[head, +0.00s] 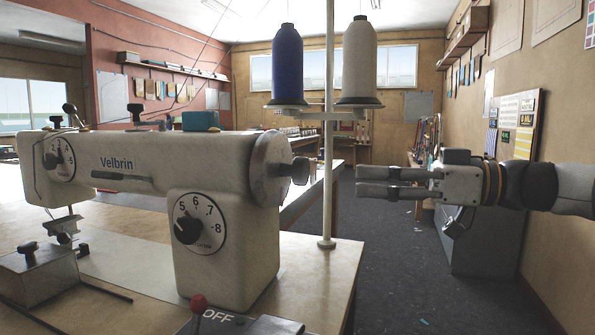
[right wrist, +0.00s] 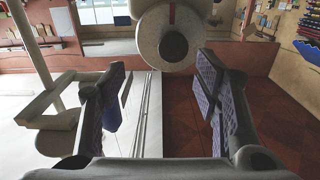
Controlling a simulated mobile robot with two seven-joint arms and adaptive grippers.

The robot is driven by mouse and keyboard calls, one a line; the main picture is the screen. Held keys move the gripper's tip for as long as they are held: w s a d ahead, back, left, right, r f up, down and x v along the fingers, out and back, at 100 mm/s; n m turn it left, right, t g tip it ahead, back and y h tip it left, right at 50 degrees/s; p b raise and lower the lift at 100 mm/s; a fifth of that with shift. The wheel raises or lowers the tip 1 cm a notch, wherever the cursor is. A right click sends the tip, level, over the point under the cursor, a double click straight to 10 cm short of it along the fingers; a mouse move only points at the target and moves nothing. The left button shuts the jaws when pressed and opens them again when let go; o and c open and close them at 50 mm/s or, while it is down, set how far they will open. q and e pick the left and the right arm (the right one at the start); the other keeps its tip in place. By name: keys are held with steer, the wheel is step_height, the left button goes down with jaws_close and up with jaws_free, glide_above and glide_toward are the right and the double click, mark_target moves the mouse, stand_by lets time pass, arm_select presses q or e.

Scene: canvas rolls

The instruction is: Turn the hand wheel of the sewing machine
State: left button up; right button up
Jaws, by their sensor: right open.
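The cream sewing machine (head: 140,165) stands on a pale table, with its round hand wheel (head: 268,165) at its right end. A dark knob (head: 298,171) sticks out from the wheel's middle. My right gripper (head: 358,182) points left toward the wheel at about knob height, with a clear gap between them. In the right wrist view its two fingers are wide apart and empty (right wrist: 162,88). There the hand wheel (right wrist: 152,28) and knob (right wrist: 173,46) show beyond the fingertips, near the top middle. My left gripper is out of view.
A thread stand pole (head: 327,205) rises from the table near the gap between wheel and gripper. It carries a blue cone (head: 287,65) and a white cone (head: 359,60). A switch box marked OFF (head: 235,323) sits at the table's front. Dark floor lies right of the table.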

mark_target(307, 168)
steer(key=x, duration=0.3)
steer(key=s+p+x, duration=0.1)
steer(key=x, duration=0.3)
steer(key=s+r+x, duration=0.1)
steer(key=x, duration=0.2)
steer(key=shift+w+a, duration=0.1)
steer(key=shift+a, duration=0.55)
steer(key=shift+w+a, duration=0.2)
steer(key=shift+a, duration=0.1)
steer(key=c, duration=1.1)
